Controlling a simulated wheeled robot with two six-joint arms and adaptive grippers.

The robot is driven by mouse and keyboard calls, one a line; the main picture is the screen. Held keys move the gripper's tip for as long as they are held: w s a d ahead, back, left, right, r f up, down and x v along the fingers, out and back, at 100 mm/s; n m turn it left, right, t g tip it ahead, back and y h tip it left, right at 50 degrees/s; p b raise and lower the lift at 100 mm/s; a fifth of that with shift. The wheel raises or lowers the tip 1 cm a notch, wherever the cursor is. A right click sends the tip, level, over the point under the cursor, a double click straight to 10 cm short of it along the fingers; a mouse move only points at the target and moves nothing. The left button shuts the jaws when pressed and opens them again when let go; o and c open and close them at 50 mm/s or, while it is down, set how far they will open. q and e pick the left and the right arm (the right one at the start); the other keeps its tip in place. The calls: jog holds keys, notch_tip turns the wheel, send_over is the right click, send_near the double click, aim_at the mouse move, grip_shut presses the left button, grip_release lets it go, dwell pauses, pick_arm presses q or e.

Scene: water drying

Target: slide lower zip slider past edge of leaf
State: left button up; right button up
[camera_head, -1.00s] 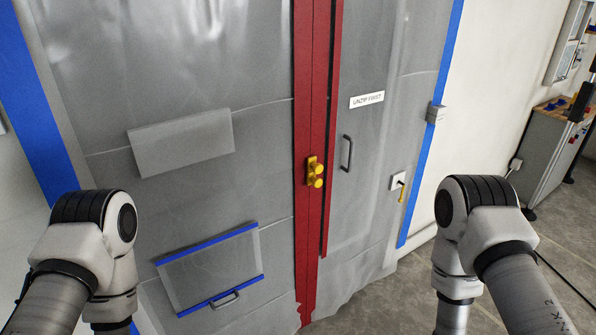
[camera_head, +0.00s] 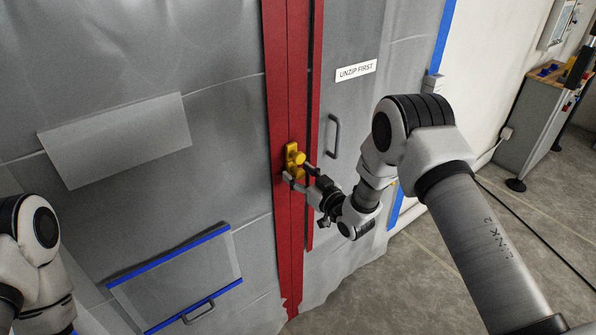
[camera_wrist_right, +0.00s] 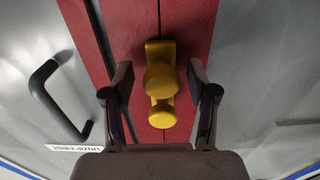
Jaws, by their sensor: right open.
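Two yellow zip sliders with round knobs sit one above the other on a red vertical zip strip (camera_head: 278,80). The upper slider (camera_head: 299,158) is clear in the head view; the lower slider is partly hidden by my gripper there. The wrist view is upside down, so the lower slider (camera_wrist_right: 161,82) shows above the upper one (camera_wrist_right: 162,117). My right gripper (camera_head: 298,174) is open at the lower slider, its fingers on either side and apart from it in the wrist view (camera_wrist_right: 160,88). A grey leaf (camera_head: 350,105) with a red edge stands right of the strip. My left gripper is out of view.
The leaf carries a dark handle (camera_head: 334,136) and an "UNZIP FIRST" sign (camera_head: 356,71). A blue-edged flap (camera_head: 180,275) with a handle is at lower left. A cabinet (camera_head: 535,125) stands far right. The floor at right is mostly clear, with a cable across it.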

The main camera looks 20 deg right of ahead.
jog(key=shift+s+r, duration=0.15)
jog(key=shift+r, duration=0.1)
jog(key=shift+f, duration=0.1)
grip_shut()
jog(key=shift+f, duration=0.1)
notch_tip(320, 180, down, 46)
jog(key=b, duration=3.3)
jog(key=shift+f, duration=0.15)
grip_release()
